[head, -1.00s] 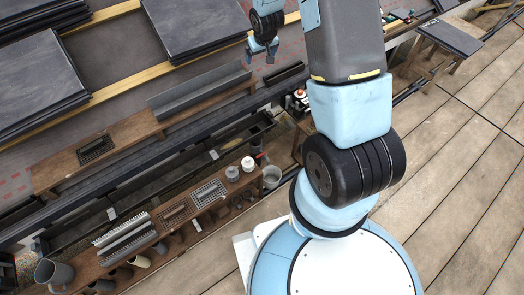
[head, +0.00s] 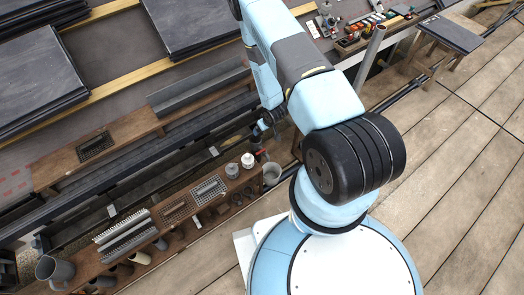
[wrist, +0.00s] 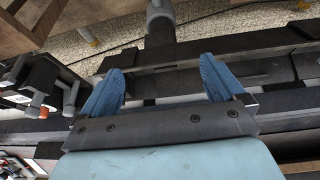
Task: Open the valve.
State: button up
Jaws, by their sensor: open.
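In the head view, a small red handle (head: 261,153), which looks like the valve's, sits just above a grey bucket (head: 271,174) at the right end of the front shelf. The valve body is too small to make out. My gripper (head: 262,126) hangs by the dark gutter, a little above and behind the red handle, partly hidden by my arm. In the wrist view, my gripper (wrist: 162,75) is open with two blue fingers and nothing between them. A grey round-ended pipe (wrist: 160,22) lies ahead of the gap. I cannot tell whether it belongs to the valve.
White-topped pots (head: 247,160) stand on the wooden shelf near the bucket. A dark fixture with orange-red tips (wrist: 70,97) lies left of my fingers. Dark rails (wrist: 270,75) run across the wrist view.

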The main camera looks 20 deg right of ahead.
send_near(261, 151)
jog(key=shift+y, duration=0.3)
jog(key=x, duration=0.8)
jog(key=shift+w+d, duration=0.1)
jog(key=shift+d, duration=0.1)
